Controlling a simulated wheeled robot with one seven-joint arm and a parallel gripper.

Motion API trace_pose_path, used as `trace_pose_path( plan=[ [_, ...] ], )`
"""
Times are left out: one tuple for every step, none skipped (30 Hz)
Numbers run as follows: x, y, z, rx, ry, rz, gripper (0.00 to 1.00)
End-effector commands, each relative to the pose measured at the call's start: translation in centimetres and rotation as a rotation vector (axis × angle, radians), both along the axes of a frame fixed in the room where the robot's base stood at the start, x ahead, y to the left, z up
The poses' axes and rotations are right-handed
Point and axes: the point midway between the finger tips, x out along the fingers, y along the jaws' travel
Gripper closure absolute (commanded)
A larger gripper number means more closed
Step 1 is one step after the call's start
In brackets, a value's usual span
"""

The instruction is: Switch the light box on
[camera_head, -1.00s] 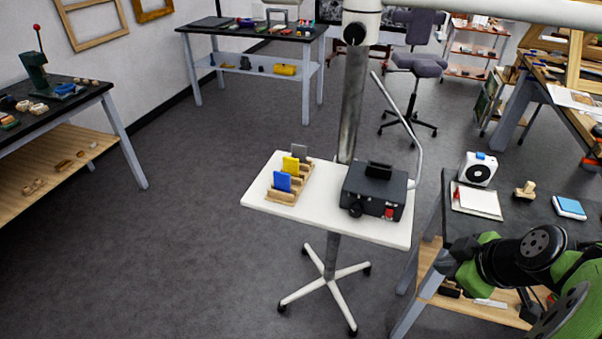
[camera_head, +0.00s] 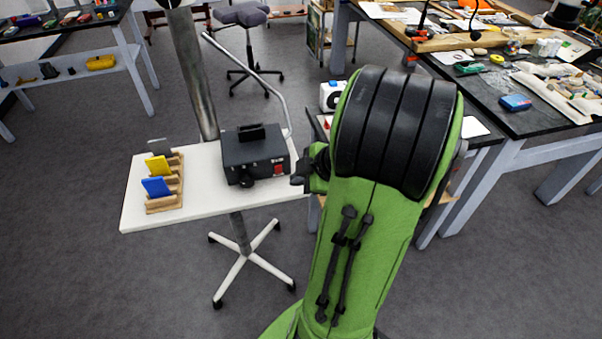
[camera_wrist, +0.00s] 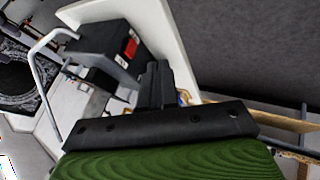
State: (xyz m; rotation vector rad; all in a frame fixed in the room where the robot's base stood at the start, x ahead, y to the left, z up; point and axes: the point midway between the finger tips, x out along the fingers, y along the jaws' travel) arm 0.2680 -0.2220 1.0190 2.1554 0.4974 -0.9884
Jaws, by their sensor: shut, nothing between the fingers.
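The black light box (camera_head: 252,156) stands on a white stand table, with a handle on top and a dark knob on its front. Its red switch (camera_head: 279,170) is at the right end of the front face. In the wrist view, the box (camera_wrist: 98,42) and red switch (camera_wrist: 130,47) show at the upper left. My gripper (camera_head: 301,178) is just right of the box in the head view, partly hidden by my arm. In the wrist view, its shut, empty fingers (camera_wrist: 154,72) point towards the table, apart from the switch. Whether the switch is on cannot be told.
A grey pole rises behind, and a bent metal arm rises beside the box. A cluttered dark workbench (camera_head: 530,122) is at right. Floor in front is open.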

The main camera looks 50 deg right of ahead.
Motion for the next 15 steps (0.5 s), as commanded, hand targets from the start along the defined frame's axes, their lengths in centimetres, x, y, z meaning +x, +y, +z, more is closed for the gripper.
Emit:
trace_pose_path(
  plan=[
    [0.7, 0.2, -1.1, 0.004, 0.002, 0.005, 1.0],
    [1.2, 0.2, -1.6, 0.004, 0.002, 0.004, 1.0],
    [1.7, 0.3, -2.3, 0.004, 0.002, 0.004, 1.0],
    [2.1, 0.3, -2.8, 0.003, 0.002, 0.005, 1.0],
    [2.6, 0.4, -3.4, 0.004, 0.002, 0.006, 1.0],
    [3.1, 0.4, -4.0, 0.004, 0.002, 0.005, 1.0],
    [3.5, 0.4, -4.5, 0.004, 0.002, 0.004, 1.0],
    [4.0, 0.2, -4.5, 0.001, 0.001, 0.005, 1.0],
    [4.6, -0.4, -4.0, -0.003, 0.0, 0.004, 1.0],
    [5.1, -0.7, -3.9, -0.003, -0.001, 0.003, 1.0],
    [5.4, -1.0, -3.8, -0.002, -0.001, 0.002, 1.0],
    [5.8, -1.3, -3.7, -0.002, -0.001, 0.002, 1.0],
    [6.1, -1.5, -3.6, -0.002, -0.001, 0.001, 1.0],
    [6.3, -1.6, -3.6, -0.001, -0.001, 0.002, 1.0],
    [6.6, -1.7, -3.6, -0.001, -0.001, 0.002, 1.0]
  ],
)
